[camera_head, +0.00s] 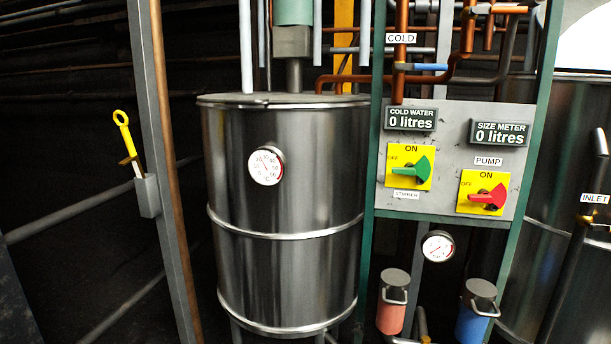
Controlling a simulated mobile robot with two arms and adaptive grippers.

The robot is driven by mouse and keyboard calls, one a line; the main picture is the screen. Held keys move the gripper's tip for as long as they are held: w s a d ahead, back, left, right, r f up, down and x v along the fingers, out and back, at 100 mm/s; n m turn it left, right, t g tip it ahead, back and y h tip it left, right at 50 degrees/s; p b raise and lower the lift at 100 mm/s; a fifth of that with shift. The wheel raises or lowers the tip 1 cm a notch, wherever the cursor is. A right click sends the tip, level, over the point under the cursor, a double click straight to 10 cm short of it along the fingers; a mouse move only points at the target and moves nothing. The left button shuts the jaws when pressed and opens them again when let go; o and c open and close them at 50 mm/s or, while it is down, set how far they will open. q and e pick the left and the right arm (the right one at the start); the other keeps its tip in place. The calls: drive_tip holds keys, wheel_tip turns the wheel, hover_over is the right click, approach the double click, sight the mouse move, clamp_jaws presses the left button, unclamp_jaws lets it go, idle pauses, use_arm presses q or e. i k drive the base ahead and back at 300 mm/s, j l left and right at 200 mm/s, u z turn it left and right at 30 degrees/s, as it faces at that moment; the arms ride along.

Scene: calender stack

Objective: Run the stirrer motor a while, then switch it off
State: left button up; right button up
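The stirrer switch (411,170) is a green knob on a yellow plate marked OFF at the left and ON at the top. A "STIRRER" label sits below it. Its narrow handle lies roughly level and appears to point left, towards OFF. The stirrer motor (294,12) is a pale green cylinder above the steel tank (285,190), cut by the top edge of the view. A grey block and shaft lead down from it to the tank lid. Neither of my grippers is in view.
A red pump switch (488,195) sits right of the stirrer switch on the grey panel (455,120). Displays above read 0 litres. Copper pipes (402,60) run overhead. A red canister (391,310) and a blue one (474,318) stand below. A post (165,180) holds a yellow-handled tool (124,133).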

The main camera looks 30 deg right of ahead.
sight(422, 169)
drive_tip(key=k+j+z, duration=0.1)
drive_tip(key=z, duration=1.55)
drive_tip(key=k+l, duration=0.05)
drive_tip(key=l, duration=0.05)
